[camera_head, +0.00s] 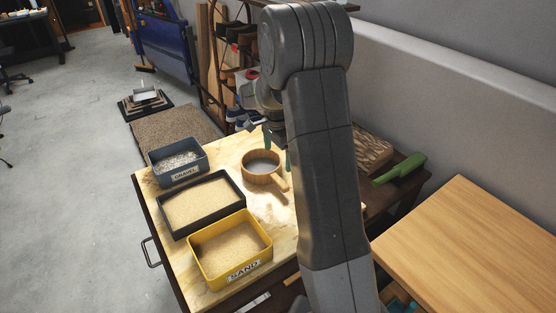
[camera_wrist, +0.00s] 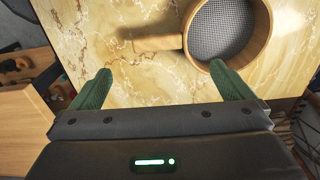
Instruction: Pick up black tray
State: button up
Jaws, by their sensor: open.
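The black tray (camera_head: 167,221) is a shallow rectangular tray lying on the marble-topped table, between the grey-blue bin and the yellow bin. Its inside shows a pale sandy colour; I cannot tell whether that is sand or the surface beneath. My gripper (camera_head: 277,145) is open and empty, above the table to the right of the tray and beyond it. In the wrist view its two green fingers (camera_wrist: 160,68) are spread over bare marble near a wooden sieve's handle. The tray does not show in the wrist view.
The round wooden sieve (camera_head: 262,182) with a handle stands right of the tray. The grey-blue gravel bin (camera_head: 183,177) and the yellow sand bin (camera_head: 234,269) sit close on either side of it. A green brush (camera_head: 401,169) lies at the right.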

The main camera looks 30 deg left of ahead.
aim_at(188, 208)
jog(key=u, duration=2)
